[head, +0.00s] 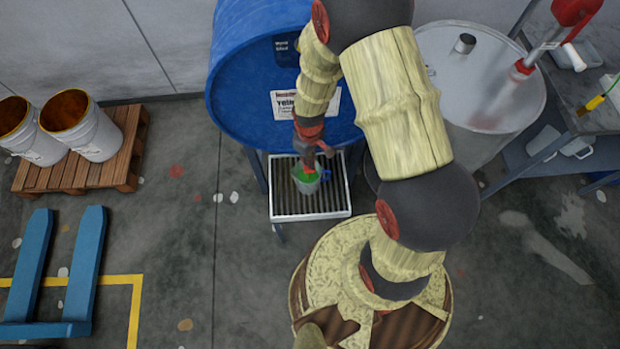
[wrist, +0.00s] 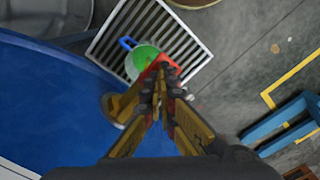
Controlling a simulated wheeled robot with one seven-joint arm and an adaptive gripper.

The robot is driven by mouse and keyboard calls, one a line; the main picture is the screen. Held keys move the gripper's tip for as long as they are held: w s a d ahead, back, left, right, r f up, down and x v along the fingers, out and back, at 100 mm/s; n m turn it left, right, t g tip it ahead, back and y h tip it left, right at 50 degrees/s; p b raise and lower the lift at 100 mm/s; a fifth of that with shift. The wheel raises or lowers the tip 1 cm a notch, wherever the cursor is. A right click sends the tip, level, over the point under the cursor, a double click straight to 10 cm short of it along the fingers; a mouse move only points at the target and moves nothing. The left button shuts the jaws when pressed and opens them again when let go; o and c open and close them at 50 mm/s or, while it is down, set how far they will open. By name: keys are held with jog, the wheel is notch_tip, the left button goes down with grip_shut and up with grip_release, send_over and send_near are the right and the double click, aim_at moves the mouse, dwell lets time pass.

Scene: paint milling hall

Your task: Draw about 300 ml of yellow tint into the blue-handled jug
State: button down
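The blue drum (head: 240,75) lies on its side on a stand; its label (head: 284,103) is partly hidden by my arm. The blue-handled jug (head: 308,184) stands on the slatted drip tray (head: 322,211) below the drum's front. In the wrist view the jug shows its blue handle (wrist: 127,43) and a green area (wrist: 147,58) inside; I cannot read a level. My gripper (wrist: 160,72) is shut, fingertips together, over the jug's edge at the red tap lever (wrist: 152,70). I cannot tell whether the lever is pinched. The brass tap (wrist: 119,106) is beside the fingers.
A grey steel drum (head: 480,70) stands right of the blue drum, by a workbench (head: 570,90) with tools. Two white pails (head: 92,134) sit on a wooden pallet (head: 90,165) at left. Blue forks (head: 85,260) lie front left. Floor between is clear.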

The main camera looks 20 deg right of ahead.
notch_tip(320, 180, up, 7)
jog(key=p, duration=0.5)
jog(key=shift+f, duration=0.1)
jog(key=shift+s, duration=0.1)
jog(key=s+r+m+t+b, duration=0.1)
jog(key=s+r, duration=0.3)
jog(key=r, duration=0.6)
jog(key=s+r+m+t+b, duration=0.2)
jog(key=s+r+b, duration=0.2)
jog(key=r, duration=0.7)
jog(key=s+r+m+t+b, duration=0.2)
jog(key=s+r, duration=0.3)
jog(key=r, duration=0.5)
jog(key=shift+s+r+t+b, duration=0.3)
jog(key=shift+s+r+b, duration=0.05)
jog(key=shift+s+r, duration=0.05)
